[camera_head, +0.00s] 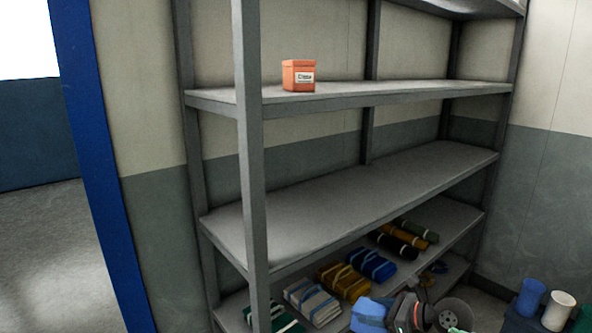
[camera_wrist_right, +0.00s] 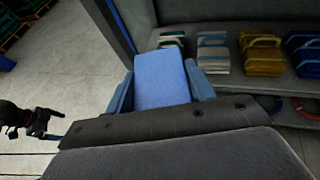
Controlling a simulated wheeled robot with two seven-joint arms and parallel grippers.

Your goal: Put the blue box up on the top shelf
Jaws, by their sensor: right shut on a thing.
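The blue box (camera_head: 368,316) is at the bottom of the head view, in front of the lower shelves. My right gripper (camera_head: 388,312) is shut on it. In the right wrist view the blue box (camera_wrist_right: 162,82) sits between the two blue-grey fingers, its broad face showing. The top shelf is only partly in view, its underside (camera_head: 465,8) cut by the upper edge of the head view. My left gripper does not show in the head view. A dark jointed shape at the left of the right wrist view is unclear.
An orange box (camera_head: 299,76) stands on the shelf below the top one. The shelf under that (camera_head: 330,205) is bare. Lower shelves hold folded bundles (camera_head: 343,282) and rolls (camera_head: 398,243). A grey front post (camera_head: 250,150) rises at the left. Cups (camera_head: 530,297) stand at lower right.

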